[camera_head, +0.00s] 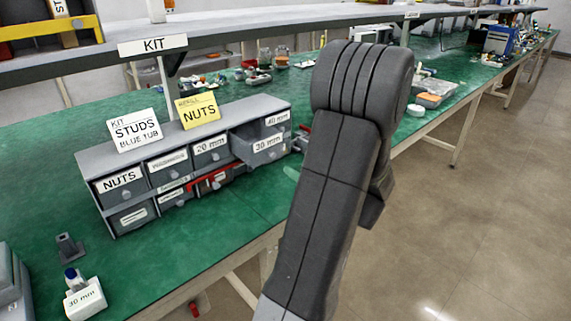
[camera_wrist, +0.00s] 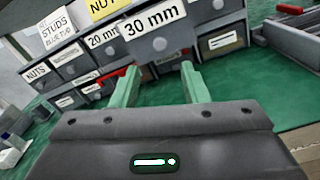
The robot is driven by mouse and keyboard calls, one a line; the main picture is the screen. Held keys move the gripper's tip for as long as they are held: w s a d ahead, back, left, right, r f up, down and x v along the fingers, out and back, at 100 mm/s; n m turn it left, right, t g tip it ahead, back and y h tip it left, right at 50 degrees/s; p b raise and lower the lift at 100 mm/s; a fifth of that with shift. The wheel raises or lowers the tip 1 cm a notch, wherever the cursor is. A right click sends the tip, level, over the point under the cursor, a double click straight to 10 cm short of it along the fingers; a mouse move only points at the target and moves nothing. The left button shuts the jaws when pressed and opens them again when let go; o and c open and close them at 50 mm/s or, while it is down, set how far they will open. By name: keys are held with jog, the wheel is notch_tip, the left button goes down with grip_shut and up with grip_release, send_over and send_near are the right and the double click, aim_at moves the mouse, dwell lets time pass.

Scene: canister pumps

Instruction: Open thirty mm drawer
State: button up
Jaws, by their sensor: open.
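The grey drawer cabinet (camera_head: 90,165) stands on the green bench. In the wrist view the 30 mm drawer (camera_wrist: 154,40) looms large at top centre. My gripper (camera_wrist: 159,85) is open, its two green fingers apart just below and in front of that drawer. Nothing shows between the fingers. I cannot tell whether they touch the drawer.
The 20 mm drawer (camera_head: 210,150) is left of the 30 mm one, and a 40 mm label (camera_head: 277,118) shows behind right. A shelf (camera_head: 230,33) runs above.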

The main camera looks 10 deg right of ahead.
aim_at(274, 157)
jog(key=v, duration=0.5)
jog(key=shift+w+a, duration=0.1)
jog(key=shift+w, duration=0.05)
jog(key=x, duration=1.3)
jog(key=shift+w+a, duration=0.25)
jog(key=shift+w, duration=0.05)
